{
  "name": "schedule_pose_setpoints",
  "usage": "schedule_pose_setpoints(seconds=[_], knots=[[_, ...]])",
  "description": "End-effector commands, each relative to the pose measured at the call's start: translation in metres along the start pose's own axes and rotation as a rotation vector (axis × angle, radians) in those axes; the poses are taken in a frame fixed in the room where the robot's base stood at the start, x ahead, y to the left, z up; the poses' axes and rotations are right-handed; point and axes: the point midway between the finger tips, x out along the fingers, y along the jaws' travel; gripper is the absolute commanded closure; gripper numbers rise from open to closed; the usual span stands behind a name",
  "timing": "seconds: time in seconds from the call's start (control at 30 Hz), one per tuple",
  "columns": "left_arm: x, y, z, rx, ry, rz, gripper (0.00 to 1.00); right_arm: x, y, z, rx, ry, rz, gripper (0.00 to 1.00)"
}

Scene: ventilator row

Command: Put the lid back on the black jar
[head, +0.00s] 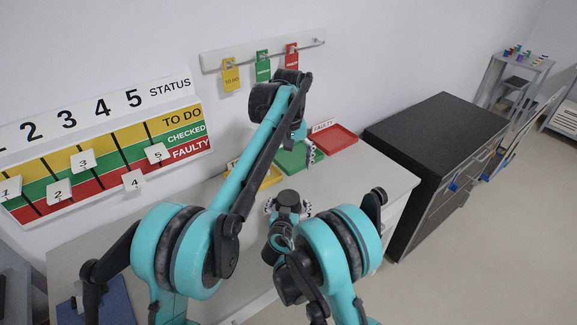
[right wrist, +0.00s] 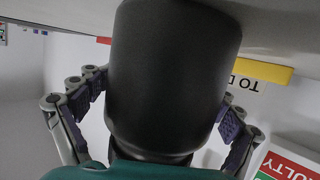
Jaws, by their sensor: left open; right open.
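The black jar (head: 289,197) stands on the light table, and its dark top faces the head camera. In the right wrist view the jar (right wrist: 175,70) fills the middle as a dark cylinder. My right gripper (head: 288,208) is open, with one finger on each side of the jar; in the right wrist view gaps show beside the fingers (right wrist: 160,110). My left gripper (head: 310,152) is open above or beside the green tray, partly hidden by its arm. I cannot make out a separate lid, or whether one is on the jar.
Yellow (head: 268,180), green (head: 291,157) and red (head: 335,139) trays line the table's back. A status board (head: 110,150) and a tag rail (head: 240,52) are on the wall. A dark cabinet (head: 440,125) stands right of the table. The table's right front is clear.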

Motion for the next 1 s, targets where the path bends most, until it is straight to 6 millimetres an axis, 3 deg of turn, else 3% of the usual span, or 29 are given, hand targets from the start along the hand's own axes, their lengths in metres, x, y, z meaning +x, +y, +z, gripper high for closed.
schedule_pose_setpoints(seconds=[0.17, 0.6, 0.77, 1.0], knots=[[0.000, 0.000, 0.000, 0.000, 0.000, 0.000, 0.09, -0.019, -0.001, 0.000, -0.001, 0.000, -0.002, 0.10], [0.000, 0.000, 0.000, 0.000, 0.000, 0.000, 0.09, -0.105, -0.001, 0.000, -0.002, -0.001, -0.002, 0.10], [0.000, 0.000, 0.000, 0.000, 0.000, 0.000, 0.09, -0.117, -0.001, 0.000, 0.000, -0.001, -0.001, 0.10], [0.000, 0.000, 0.000, 0.000, 0.000, 0.000, 0.09, -0.119, 0.000, 0.000, 0.000, -0.002, 0.001, 0.10]])
